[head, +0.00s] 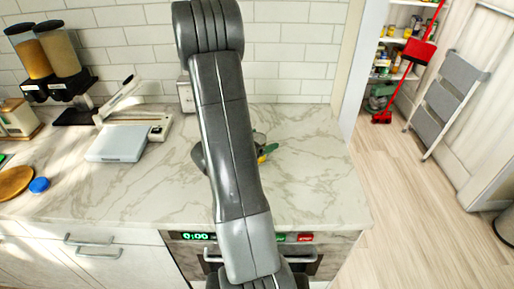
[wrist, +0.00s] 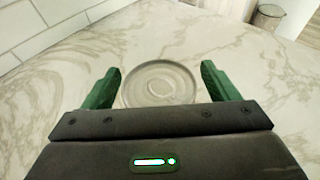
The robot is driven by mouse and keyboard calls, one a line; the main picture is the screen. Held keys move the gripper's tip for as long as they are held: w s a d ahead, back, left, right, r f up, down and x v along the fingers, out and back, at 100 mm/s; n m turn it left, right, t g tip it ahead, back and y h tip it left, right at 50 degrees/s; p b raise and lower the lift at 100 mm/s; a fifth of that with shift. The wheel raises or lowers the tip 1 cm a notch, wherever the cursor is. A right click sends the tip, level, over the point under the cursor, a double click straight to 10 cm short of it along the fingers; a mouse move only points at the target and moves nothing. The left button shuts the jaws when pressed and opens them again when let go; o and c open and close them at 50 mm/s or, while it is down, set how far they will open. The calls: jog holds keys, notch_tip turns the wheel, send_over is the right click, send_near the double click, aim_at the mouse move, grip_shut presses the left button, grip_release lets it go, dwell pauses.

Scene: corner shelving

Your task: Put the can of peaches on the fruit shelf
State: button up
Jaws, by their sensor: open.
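My gripper (wrist: 161,70) is open, with one green finger on each side of a round, pale grey lid-like disc (wrist: 160,84) in the wrist view. The disc looks like a can top seen from above; no label shows, so I cannot tell whether it is the peaches. In the head view my arm hides most of this spot, and only a bit of my gripper (head: 267,149) shows at its right, over the marble counter. The fruit shelf cannot be told apart; shelves with small cans and jars (head: 399,48) stand in the far pantry.
The marble counter (head: 310,180) is clear right of my arm. A scale (head: 118,143), a slicer-like device (head: 150,122) and grain dispensers (head: 50,55) stand to the left. A red broom and dustpan (head: 416,50) and a grey step ladder (head: 447,95) stand by the pantry. The wooden floor between is open.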

jog(key=shift+w+d, duration=0.15)
jog(key=c, duration=1.4)
